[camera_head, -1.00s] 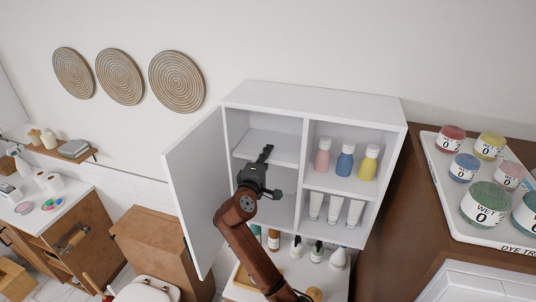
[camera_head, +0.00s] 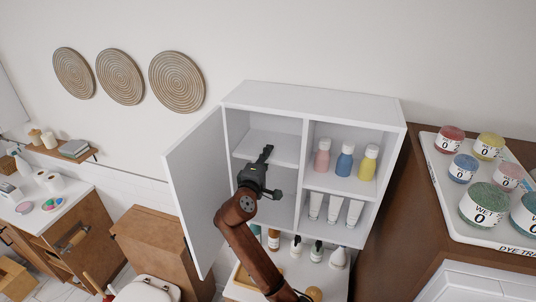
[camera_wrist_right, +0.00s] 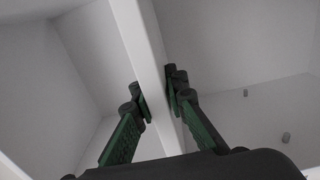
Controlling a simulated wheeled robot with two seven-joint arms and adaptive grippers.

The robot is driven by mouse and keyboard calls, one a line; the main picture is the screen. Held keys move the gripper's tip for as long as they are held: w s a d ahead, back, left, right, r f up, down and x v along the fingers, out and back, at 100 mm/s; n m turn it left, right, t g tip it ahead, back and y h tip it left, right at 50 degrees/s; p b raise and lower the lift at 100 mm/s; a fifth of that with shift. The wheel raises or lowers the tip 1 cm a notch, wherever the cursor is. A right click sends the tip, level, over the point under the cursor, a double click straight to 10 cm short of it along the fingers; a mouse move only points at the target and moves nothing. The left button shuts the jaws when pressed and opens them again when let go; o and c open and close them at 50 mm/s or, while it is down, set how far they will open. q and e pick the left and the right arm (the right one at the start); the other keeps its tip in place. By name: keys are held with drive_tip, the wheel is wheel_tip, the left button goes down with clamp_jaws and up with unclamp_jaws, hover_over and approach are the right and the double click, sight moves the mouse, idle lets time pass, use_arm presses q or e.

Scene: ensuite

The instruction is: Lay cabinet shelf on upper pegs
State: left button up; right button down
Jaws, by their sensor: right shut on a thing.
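The white cabinet (camera_head: 262,100) hangs on the wall with its left door (camera_head: 193,190) swung open. The white shelf (camera_head: 282,148) lies roughly level inside the left compartment, at upper-middle height. My right gripper (camera_head: 264,170) is at that compartment's front, shut on the shelf's front edge. In the right wrist view the shelf edge (camera_wrist_right: 146,45) runs between the two fingers (camera_wrist_right: 157,96). Two small grey pegs (camera_wrist_right: 286,137) (camera_wrist_right: 246,92) stick out of a cabinet wall there. Whether the shelf touches any pegs is hidden. My left gripper is out of view.
The right compartment holds pink, blue and yellow bottles (camera_head: 346,160) above white tubes (camera_head: 335,210). More bottles (camera_head: 317,252) stand on a surface below the cabinet. A tray of dye jars (camera_head: 480,233) stands at right. The open door bounds the arm's left side.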

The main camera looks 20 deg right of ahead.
drive_tip(key=shift+f+b, duration=0.4)
drive_tip(key=shift+f, duration=0.15)
idle(0.4)
drive_tip(key=c, duration=1.8)
unclamp_jaws()
drive_tip(key=shift+c, duration=0.2)
drive_tip(key=shift+f, duration=0.1)
drive_tip(key=shift+f, duration=0.1)
drive_tip(key=shift+s+a, duration=0.1)
drive_tip(key=shift+s, duration=0.05)
drive_tip(key=v, duration=1.1)
drive_tip(key=shift+s+a, duration=0.2)
drive_tip(key=shift+s, duration=0.15)
